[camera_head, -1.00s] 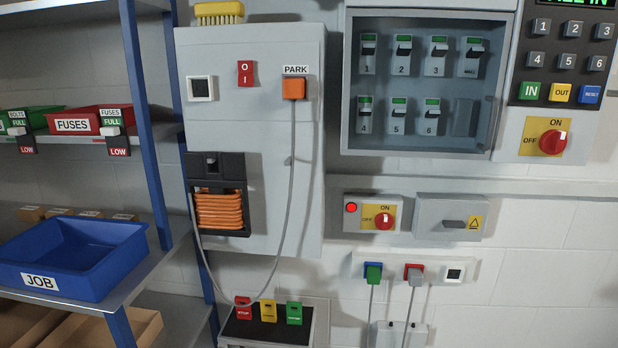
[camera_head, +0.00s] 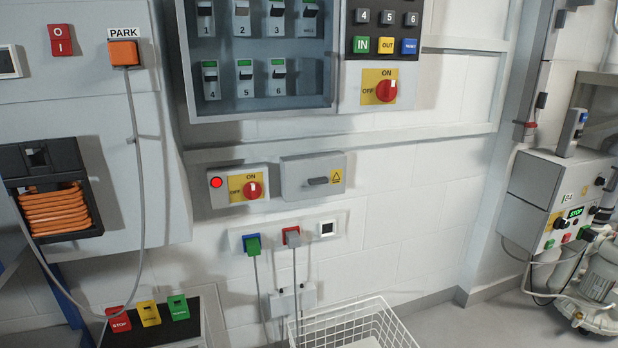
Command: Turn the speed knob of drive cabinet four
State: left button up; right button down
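A grey-white cabinet (camera_head: 553,190) is on the right, partly cut by the picture edge. It has a small label (camera_head: 568,197) that is too small to read surely, so I cannot tell if it is cabinet four. Its front carries a green-lit display (camera_head: 575,212), a dark knob on a yellow plate (camera_head: 553,221), and small green and red buttons below. The knob's setting is too small to read. Neither of my grippers is in view.
A pale machine (camera_head: 600,275) with hoses stands beside the cabinet. A white wire basket (camera_head: 355,325) is at bottom centre. A breaker box (camera_head: 258,112), a red rotary switch (camera_head: 386,90) and a lower switch box (camera_head: 238,187) are on the wall. Floor (camera_head: 480,322) shows clear between basket and machine.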

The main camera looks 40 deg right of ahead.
aim_at(593, 210)
jog(key=z, duration=2.65)
